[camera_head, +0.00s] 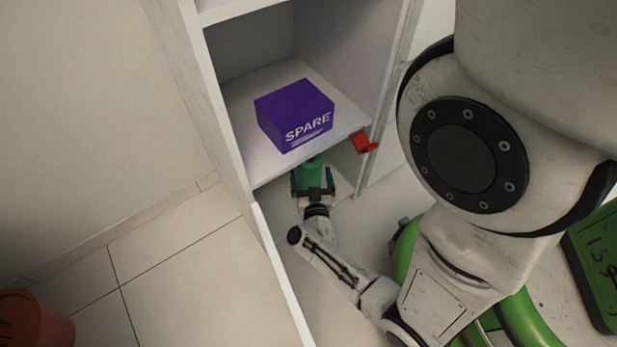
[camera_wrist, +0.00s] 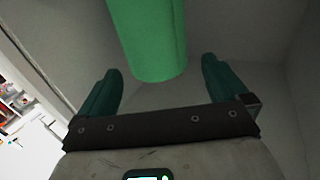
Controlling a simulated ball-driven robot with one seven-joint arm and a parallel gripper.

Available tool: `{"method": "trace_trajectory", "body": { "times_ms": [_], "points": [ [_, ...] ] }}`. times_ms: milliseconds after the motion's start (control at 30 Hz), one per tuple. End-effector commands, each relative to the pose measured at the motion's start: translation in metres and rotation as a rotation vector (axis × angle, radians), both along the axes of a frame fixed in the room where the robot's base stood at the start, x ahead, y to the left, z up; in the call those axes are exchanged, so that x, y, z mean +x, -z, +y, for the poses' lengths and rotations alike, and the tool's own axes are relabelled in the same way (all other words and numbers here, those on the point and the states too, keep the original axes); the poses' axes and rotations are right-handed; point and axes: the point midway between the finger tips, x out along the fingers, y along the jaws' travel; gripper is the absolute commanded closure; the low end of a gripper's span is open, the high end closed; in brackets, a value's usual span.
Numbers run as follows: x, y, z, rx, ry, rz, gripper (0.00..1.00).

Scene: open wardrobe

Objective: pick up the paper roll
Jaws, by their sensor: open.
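The paper roll seems to be the green cylinder (camera_wrist: 150,38) ahead of my gripper in the wrist view. Its upper end runs out of the top of that picture. In the head view the green roll (camera_head: 311,171) shows in the lowest compartment, partly hidden by the shelf above. My gripper (camera_wrist: 160,82) is open, with one teal finger on each side of the roll's near end. Gaps show between the fingers and the roll. In the head view my gripper (camera_head: 313,180) reaches into the lowest compartment.
A purple box marked SPARE (camera_head: 296,116) sits on the shelf (camera_head: 250,160) above my gripper. A red piece (camera_head: 364,142) sticks out at that shelf's front right. The open wardrobe door (camera_head: 282,270) stands to the left of my arm. An orange container (camera_head: 35,320) is at the lower left.

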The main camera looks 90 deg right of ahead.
Motion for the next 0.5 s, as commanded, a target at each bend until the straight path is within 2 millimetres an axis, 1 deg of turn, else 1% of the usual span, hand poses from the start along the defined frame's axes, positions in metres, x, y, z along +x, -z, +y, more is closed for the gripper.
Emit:
{"method": "trace_trajectory", "body": {
  "times_ms": [167, 300, 400, 500],
  "points": [
    [0.001, 0.003, -0.013, -0.001, 0.002, -0.001, 0.00],
    [0.003, 0.006, -0.033, -0.001, 0.002, -0.003, 0.00],
    [0.005, 0.004, -0.046, -0.002, 0.002, -0.001, 0.00],
    [0.007, 0.003, -0.054, 0.000, 0.000, -0.001, 0.00]
  ]
}}
